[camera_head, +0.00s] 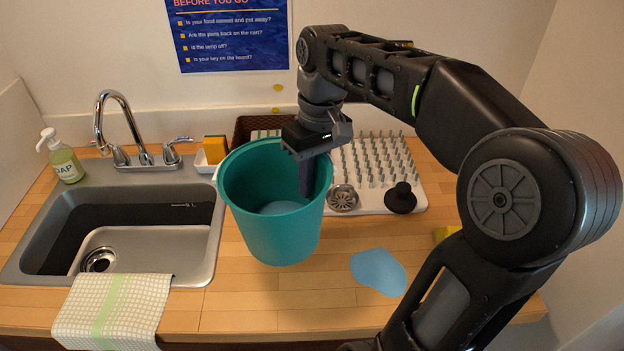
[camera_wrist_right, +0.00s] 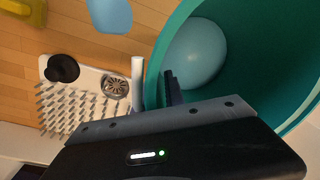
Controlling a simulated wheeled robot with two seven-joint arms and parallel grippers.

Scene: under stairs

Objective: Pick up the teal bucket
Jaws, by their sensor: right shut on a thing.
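The teal bucket (camera_head: 265,225) is upright in the middle of the head view, its open top facing up, overlapping the sink's right edge. A pale blue round patch (camera_head: 281,208) shows inside it at the bottom; it also shows in the right wrist view (camera_wrist_right: 194,54). My right gripper (camera_head: 308,175) is shut on the bucket's far right rim, with a dark finger down inside the wall. The wrist view shows the teal wall (camera_wrist_right: 235,12) close beside the jaws. A shadow lies below the bucket; I cannot tell how far it is off the counter. My left gripper is out of view.
The sink (camera_head: 150,210) with its faucet (camera_head: 125,125) is at left, a soap bottle (camera_head: 65,160) behind it and a towel (camera_head: 113,310) at its front. A drying rack (camera_head: 375,160) holds a strainer (camera_head: 343,197) and black stopper (camera_head: 401,199). A blue puddle (camera_head: 378,271) lies on the counter.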

